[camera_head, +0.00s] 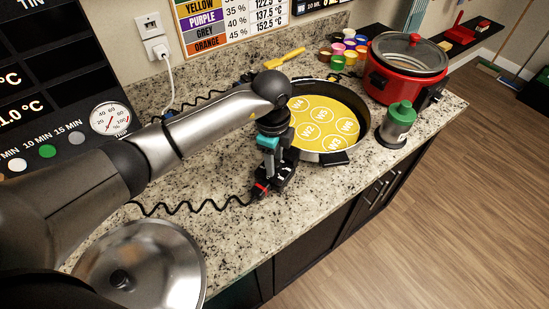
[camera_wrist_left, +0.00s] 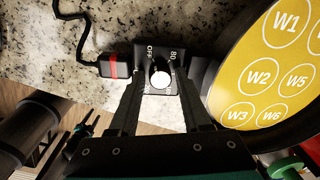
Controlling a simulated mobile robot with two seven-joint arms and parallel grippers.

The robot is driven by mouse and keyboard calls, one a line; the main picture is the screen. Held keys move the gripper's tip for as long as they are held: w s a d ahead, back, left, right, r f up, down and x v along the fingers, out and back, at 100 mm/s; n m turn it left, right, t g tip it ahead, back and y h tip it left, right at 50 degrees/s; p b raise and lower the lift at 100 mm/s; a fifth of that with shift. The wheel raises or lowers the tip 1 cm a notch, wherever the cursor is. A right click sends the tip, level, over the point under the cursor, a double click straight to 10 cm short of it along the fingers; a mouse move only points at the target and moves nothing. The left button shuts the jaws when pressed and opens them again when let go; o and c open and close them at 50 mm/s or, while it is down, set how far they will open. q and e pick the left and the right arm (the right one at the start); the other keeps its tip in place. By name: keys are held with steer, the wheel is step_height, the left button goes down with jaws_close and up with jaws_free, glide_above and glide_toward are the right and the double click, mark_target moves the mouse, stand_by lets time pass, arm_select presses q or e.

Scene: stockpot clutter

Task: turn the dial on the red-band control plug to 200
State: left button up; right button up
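The control plug (camera_wrist_left: 150,60) is a black box beside the pan in the left wrist view, with a red band (camera_wrist_left: 113,65) on its cord end. Its dial (camera_wrist_left: 160,76) is a round knob with a pale face. "OFF" shows left of the dial and "80" right of it; 200 is not readable. My left gripper (camera_wrist_left: 160,92) is open, with its two dark fingers on either side of the dial; I cannot tell whether they touch it. In the head view my left gripper (camera_head: 275,178) points down over the plug and hides most of it; the red band (camera_head: 261,188) shows. My right gripper is not in view.
A green-topped jar (camera_head: 397,125), a red cooker (camera_head: 405,80) and several small paint pots (camera_head: 345,50) stand farther right. A metal lid (camera_head: 150,255) lies at front left. A coiled cord (camera_head: 190,208) crosses the counter.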

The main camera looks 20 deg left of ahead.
arm_select(q)
jaws_close()
stand_by(0.5)
